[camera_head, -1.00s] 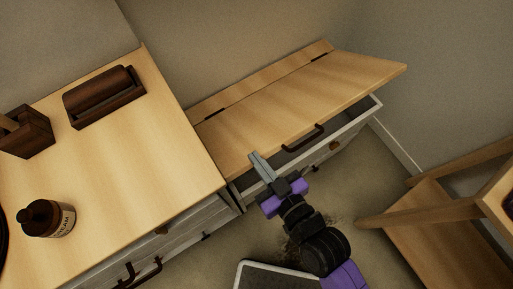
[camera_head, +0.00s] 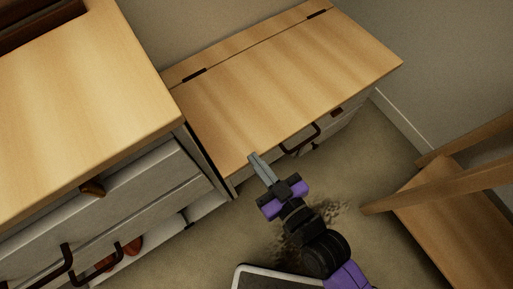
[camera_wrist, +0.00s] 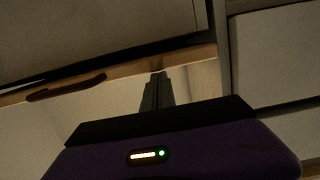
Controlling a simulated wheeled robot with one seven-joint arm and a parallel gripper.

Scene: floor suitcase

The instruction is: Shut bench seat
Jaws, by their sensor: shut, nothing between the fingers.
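The bench seat (camera_head: 290,85) is a light wooden lid hinged along its back on a pale bench with a drawer front. It lies down flat or nearly so; I cannot tell whether a thin gap stays under its front edge. A dark handle (camera_head: 301,140) hangs at its front edge; it also shows in the wrist view (camera_wrist: 67,88). My gripper (camera_head: 253,157) is shut and empty. Its fingertips are at the lid's front edge, left of the handle. In the wrist view the fingertips (camera_wrist: 158,76) meet the wooden edge; contact is unclear.
A wood-topped cabinet (camera_head: 75,100) with drawers and dark handles stands close on the left. A wooden chair (camera_head: 455,205) stands at the right. Bare floor (camera_head: 375,130) lies between the bench and chair. A wall is behind the bench.

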